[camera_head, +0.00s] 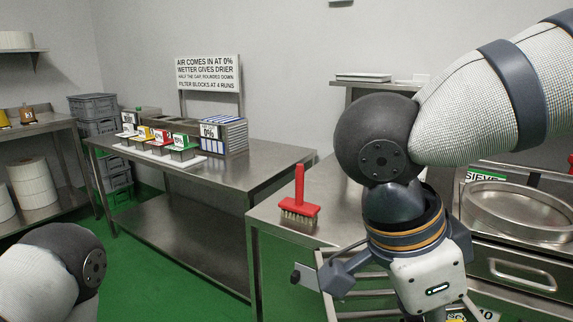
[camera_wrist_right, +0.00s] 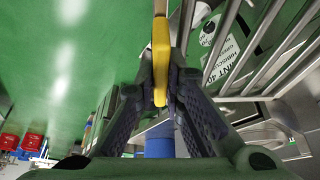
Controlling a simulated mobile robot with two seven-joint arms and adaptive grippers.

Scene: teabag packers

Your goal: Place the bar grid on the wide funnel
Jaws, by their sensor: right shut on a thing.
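The bar grid (camera_head: 350,308), a frame of parallel metal bars, is at the bottom of the head view, partly hidden behind my right gripper. Its bars (camera_wrist_right: 285,55) also run across the upper right of the right wrist view. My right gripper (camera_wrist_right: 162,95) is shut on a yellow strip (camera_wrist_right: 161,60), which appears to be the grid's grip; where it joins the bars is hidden. I cannot make out the wide funnel. A white label (camera_wrist_right: 222,50) with dark print shows behind the bars. My left gripper is out of view.
A red brush (camera_head: 299,205) stands on the metal table (camera_head: 272,207) left of my right arm. A round metal pan (camera_head: 520,213) by a SIEVE sign (camera_head: 484,175) is at right. The rear table (camera_head: 255,168) holds small coloured boxes. Green floor is clear at left.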

